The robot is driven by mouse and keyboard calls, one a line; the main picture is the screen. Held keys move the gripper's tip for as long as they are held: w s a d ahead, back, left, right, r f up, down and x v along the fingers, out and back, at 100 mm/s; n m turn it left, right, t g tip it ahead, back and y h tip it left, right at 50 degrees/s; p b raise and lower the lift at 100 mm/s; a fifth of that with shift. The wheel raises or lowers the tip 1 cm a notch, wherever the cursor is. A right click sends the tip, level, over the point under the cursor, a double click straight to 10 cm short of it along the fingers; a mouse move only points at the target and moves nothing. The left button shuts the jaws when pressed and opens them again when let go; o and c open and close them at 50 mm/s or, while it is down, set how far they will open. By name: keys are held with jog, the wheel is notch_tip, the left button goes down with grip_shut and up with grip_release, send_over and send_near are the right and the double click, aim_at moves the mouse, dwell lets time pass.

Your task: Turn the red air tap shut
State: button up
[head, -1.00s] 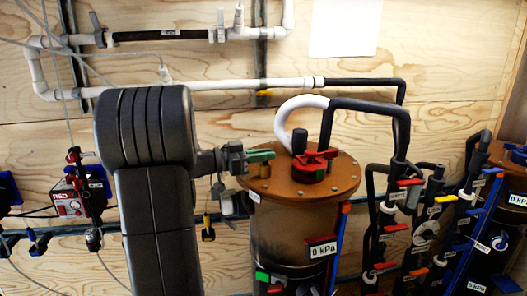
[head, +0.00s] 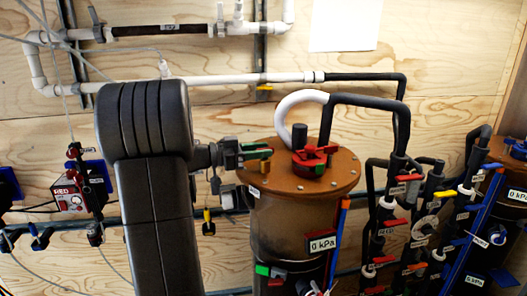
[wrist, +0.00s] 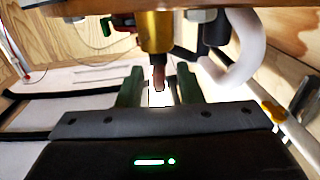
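A red-handled tap (head: 312,160) with green parts sits on top of the brown lid (head: 335,184) of a filter cylinder. Part of a red handle also shows in the wrist view (wrist: 218,30). Other red handles are in view, so I cannot be sure which one is the air tap. My gripper (head: 268,154) is over the lid's left edge, left of the red-handled tap. In the wrist view, my gripper (wrist: 158,90) is open, its green fingers apart. A brass fitting (wrist: 155,32) with a copper-coloured stem lies between them; contact with either finger is not visible.
A white hose (head: 288,112) and black pipe (head: 365,102) arch above the lid. Dark pipes with several coloured taps (head: 392,228) crowd the right. A box labelled RED (head: 68,201) is on the left wall. My arm hides part of the wall.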

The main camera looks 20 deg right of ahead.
jog(key=w+a+b, duration=0.2)
jog(key=a, duration=1)
jog(key=shift+a, duration=0.25)
jog(key=d, duration=0.4)
jog(key=s+d+p, duration=0.1)
jog(key=d, duration=0.4)
jog(key=s+d+p, duration=0.1)
jog(key=d, duration=0.3)
jog(key=shift+s+d, duration=0.1)
jog(key=shift+d, duration=0.05)
jog(key=shift+d+f+t, duration=0.1)
jog(key=shift+d+t, duration=0.15)
jog(key=shift+t, duration=0.05)
jog(key=shift+a+n, duration=0.1)
jog(key=shift+n, duration=0.2)
jog(key=shift+r+p, duration=0.25)
jog(key=shift+p, duration=0.15)
